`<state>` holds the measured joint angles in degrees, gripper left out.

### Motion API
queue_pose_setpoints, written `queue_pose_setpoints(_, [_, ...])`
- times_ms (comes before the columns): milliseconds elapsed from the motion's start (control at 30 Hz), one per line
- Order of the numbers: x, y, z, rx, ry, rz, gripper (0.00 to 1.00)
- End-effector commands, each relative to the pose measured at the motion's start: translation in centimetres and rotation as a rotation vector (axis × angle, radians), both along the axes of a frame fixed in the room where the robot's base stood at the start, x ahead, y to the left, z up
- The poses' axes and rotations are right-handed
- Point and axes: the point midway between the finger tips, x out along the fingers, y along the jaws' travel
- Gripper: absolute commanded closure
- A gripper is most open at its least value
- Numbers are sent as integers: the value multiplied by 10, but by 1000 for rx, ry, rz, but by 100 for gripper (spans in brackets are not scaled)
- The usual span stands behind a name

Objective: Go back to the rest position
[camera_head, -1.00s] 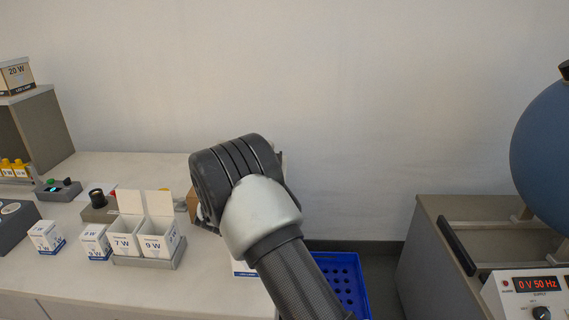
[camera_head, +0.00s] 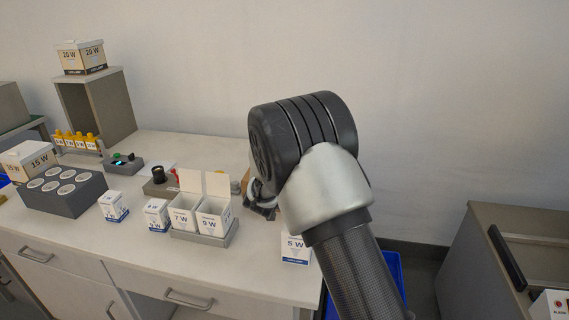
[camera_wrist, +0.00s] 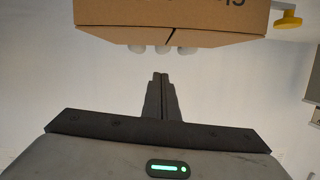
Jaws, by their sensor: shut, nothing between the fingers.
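My gripper (camera_wrist: 161,78) shows in the wrist view with its two dark fingers together and nothing between them. Above the fingertips in that view is a brown cardboard box (camera_wrist: 170,22), with several pale rounded shapes below its edge. In the head view my arm reaches up over the right end of the bench, and its dark wrist and elbow parts hide most of the gripper. A small part of the gripper end (camera_head: 262,205) shows left of the arm, over the bench top.
The bench (camera_head: 150,260) holds open 7 W and 9 W boxes (camera_head: 200,215), a 5 W box (camera_head: 295,249), a dark block with round sockets (camera_head: 62,192) and a 20 W box (camera_head: 82,57) on a shelf. A blue crate (camera_head: 392,268) and grey cabinet (camera_head: 500,235) stand right.

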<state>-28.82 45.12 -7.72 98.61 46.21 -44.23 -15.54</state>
Motion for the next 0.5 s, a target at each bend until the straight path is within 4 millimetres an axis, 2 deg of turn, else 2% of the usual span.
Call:
queue_pose_setpoints(100, [-22, 6, 6, -1, 2, 4, 100])
queue_pose_setpoints(367, [-43, 8, 17, 10, 5, 9, 100])
queue_pose_setpoints(500, [-51, 1, 48, 67, 57, 60, 100])
